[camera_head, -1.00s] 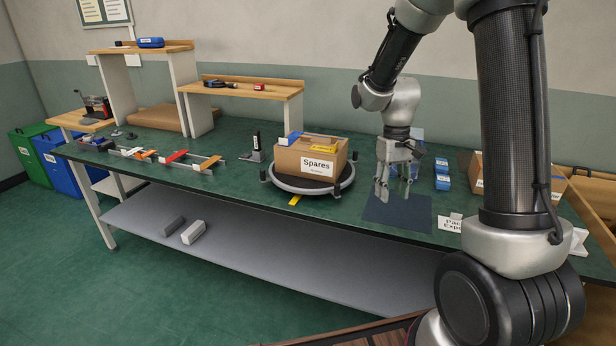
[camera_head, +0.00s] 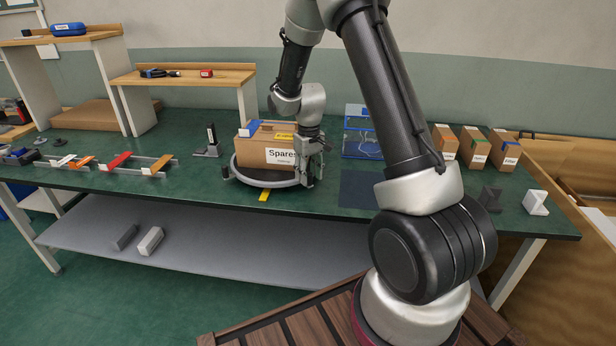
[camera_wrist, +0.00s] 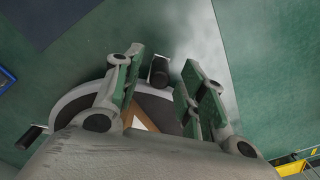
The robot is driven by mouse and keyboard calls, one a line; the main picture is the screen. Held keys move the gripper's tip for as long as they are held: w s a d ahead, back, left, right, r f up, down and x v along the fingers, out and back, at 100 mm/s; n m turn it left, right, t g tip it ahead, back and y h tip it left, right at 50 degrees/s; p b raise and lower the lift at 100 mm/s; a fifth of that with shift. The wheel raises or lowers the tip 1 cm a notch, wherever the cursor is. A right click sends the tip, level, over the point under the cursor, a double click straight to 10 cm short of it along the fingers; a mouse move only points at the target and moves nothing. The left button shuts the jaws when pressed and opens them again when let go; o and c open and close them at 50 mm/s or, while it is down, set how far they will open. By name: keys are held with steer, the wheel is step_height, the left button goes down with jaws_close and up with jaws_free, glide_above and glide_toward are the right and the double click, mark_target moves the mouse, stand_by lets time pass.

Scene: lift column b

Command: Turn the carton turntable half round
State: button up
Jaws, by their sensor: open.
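The carton turntable (camera_head: 240,172) is a round grey-rimmed disc on the green table, with short dark posts on its rim. A brown carton labelled "Spares" (camera_head: 256,158) stands on it, with blue and yellow pieces on top. My gripper (camera_head: 308,180) points down at the turntable's right edge, in front of the carton's right end. In the wrist view my gripper (camera_wrist: 163,62) is open, and a dark rim post (camera_wrist: 159,72) shows between its fingertips. I cannot tell whether the fingers touch it. The turntable rim (camera_wrist: 92,97) curves behind the fingers.
A yellow mark (camera_head: 264,195) lies on the table before the turntable. A black stand (camera_head: 209,145) is left of the turntable. Small cartons (camera_head: 474,147) stand at the right.

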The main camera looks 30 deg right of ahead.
steer(key=shift+f, duration=0.75)
jaws_close()
steer(key=shift+d, duration=0.15)
